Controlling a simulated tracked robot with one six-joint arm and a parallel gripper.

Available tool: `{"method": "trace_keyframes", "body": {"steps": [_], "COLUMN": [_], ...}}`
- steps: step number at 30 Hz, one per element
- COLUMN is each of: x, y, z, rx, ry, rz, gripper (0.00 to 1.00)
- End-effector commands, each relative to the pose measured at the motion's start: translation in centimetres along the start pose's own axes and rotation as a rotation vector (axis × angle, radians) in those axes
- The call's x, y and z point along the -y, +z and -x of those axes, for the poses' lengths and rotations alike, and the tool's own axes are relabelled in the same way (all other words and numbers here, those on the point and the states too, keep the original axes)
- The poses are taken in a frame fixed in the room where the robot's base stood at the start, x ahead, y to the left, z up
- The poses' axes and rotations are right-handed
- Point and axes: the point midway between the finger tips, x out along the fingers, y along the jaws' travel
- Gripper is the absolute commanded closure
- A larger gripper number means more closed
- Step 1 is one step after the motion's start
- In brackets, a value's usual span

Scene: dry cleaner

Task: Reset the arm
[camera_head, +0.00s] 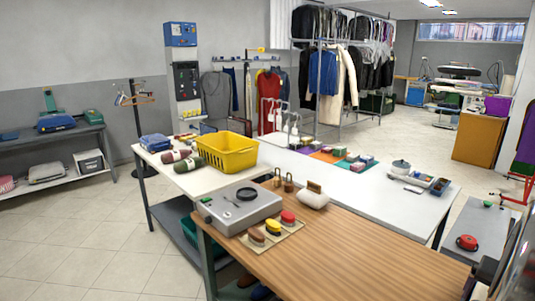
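My gripper does not show in the head view, and I cannot see whether it holds anything. No part that I can surely call my arm is in view. A dark, shiny shape (517,255) cuts into the lower right edge; I cannot tell what it is.
A wooden-topped table (370,262) is nearest, with a grey box-like device (240,208) and several brushes on a mat. A white table (425,200) stands behind, and a yellow basket (225,152) sits at left. Floor (75,235) is clear at left. Clothes racks stand behind.

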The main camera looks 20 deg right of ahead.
Motion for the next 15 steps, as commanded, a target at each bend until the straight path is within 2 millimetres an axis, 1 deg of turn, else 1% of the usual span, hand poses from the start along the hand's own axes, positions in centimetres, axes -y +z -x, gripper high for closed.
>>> {"method": "trace_keyframes", "body": {"steps": [1, 2, 5, 11, 15], "x": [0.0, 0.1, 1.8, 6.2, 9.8], "y": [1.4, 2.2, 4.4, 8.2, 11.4], "z": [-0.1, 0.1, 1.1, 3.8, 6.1], "rx": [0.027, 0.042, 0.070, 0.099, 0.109], "ry": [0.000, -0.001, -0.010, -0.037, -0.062], "rz": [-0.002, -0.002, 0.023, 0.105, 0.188], "gripper": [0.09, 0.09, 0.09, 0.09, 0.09]}}
